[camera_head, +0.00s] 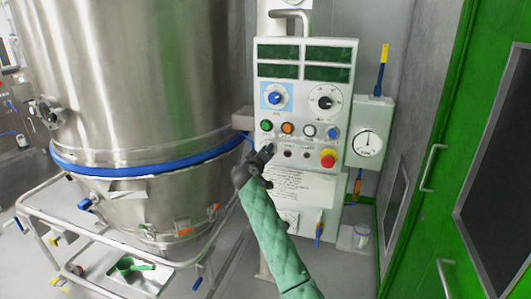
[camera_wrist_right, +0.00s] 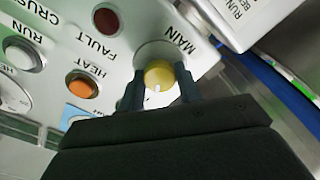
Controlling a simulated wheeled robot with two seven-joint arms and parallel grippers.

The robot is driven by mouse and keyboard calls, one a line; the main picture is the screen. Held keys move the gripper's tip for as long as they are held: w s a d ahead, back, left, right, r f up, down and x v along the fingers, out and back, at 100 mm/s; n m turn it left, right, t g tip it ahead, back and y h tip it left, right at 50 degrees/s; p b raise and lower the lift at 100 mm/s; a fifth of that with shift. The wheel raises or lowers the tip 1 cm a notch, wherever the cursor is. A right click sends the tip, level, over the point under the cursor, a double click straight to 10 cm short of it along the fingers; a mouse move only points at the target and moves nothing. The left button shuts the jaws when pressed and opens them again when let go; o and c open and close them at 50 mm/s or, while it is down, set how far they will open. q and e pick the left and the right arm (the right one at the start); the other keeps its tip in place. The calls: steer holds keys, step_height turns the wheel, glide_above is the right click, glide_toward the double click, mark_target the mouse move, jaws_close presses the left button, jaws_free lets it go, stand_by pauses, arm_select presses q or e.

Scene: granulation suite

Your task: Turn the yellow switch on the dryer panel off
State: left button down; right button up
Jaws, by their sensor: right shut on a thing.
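The dryer panel (camera_head: 305,90) is a white upright box with dark displays, dials and coloured buttons. In the right wrist view the yellow switch (camera_wrist_right: 158,73) is a round knob on a grey plate labelled MAIN, with a small white mark on its side toward my gripper. My right gripper (camera_head: 266,156) reaches the panel's lower left in the head view and hides the switch there. In the right wrist view the fingers of my right gripper (camera_wrist_right: 159,88) stand on either side of the knob, shut on it. My left gripper is not in view.
Near the switch are an orange HEAT button (camera_wrist_right: 82,86) and a red FAULT lamp (camera_wrist_right: 107,20). A red emergency stop (camera_head: 328,158) sits at the panel's right. A large steel vessel (camera_head: 140,70) stands left, a gauge box (camera_head: 368,140) and green door (camera_head: 445,150) right.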

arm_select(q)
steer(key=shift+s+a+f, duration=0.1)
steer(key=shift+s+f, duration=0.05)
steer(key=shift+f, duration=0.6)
arm_select(e)
steer(key=shift+n, duration=0.7)
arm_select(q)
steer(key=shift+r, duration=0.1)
arm_select(e)
steer(key=o, duration=1)
steer(key=shift+a, duration=0.1)
steer(key=shift+s, duration=0.1)
arm_select(q)
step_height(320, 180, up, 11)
steer(key=b, duration=0.2)
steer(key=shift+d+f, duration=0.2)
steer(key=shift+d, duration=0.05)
arm_select(e)
steer(key=v, duration=0.7)
steer(key=shift+s, duration=0.3)
